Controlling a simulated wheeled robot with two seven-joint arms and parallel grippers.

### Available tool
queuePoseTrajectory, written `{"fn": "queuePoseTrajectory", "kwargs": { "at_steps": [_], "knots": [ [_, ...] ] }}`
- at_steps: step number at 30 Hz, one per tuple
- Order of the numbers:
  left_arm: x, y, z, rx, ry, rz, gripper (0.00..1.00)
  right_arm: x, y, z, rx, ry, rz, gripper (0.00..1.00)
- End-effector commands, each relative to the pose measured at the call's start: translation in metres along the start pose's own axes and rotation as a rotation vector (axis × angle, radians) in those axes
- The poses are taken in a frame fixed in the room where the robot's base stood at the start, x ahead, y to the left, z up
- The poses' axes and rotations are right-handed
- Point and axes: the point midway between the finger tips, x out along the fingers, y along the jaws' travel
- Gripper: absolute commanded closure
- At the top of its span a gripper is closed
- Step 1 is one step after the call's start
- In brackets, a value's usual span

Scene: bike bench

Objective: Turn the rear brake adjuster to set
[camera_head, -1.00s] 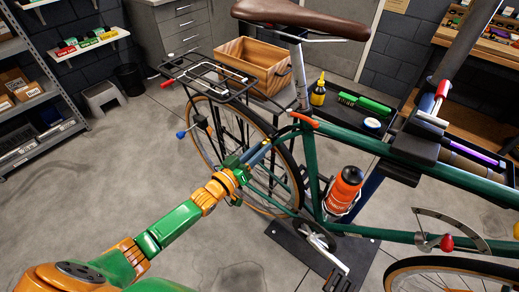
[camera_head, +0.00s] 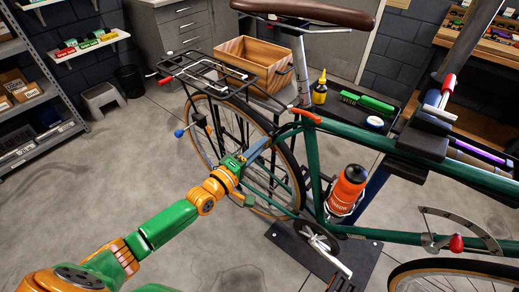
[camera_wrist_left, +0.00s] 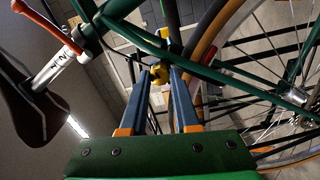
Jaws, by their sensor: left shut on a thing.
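The green bicycle (camera_head: 360,133) is held on the stand with its rear wheel (camera_head: 205,142) towards the left. My left gripper (camera_head: 266,143) reaches in beside the rear wheel, below the saddle. The knob sits near the green frame tubes, beside the tyre. The fingers hide it in the head view. Its turn setting cannot be read. My right gripper is out of view.
The rear rack (camera_head: 208,73) and a red-orange lever (camera_head: 306,115) are close above the gripper. Spokes and tyre are close beside it. A tray (camera_head: 335,110) with a yellow bottle (camera_head: 320,88) and green brush (camera_head: 366,101) stands behind.

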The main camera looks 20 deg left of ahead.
Motion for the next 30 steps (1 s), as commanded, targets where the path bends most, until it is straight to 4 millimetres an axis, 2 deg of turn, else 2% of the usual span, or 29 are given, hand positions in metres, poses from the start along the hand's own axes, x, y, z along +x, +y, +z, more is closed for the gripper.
{"fn": "queuePoseTrajectory", "kwargs": {
  "at_steps": [7,15,30],
  "knots": [
    [0.001,0.001,-0.001,-0.189,0.003,0.009,1.00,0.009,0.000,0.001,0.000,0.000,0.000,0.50],
    [0.001,0.002,-0.002,-0.327,0.003,0.009,1.00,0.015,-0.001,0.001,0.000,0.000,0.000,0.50],
    [0.001,0.003,-0.002,-0.396,0.003,0.009,1.00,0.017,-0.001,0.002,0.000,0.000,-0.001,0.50]
  ]
}}
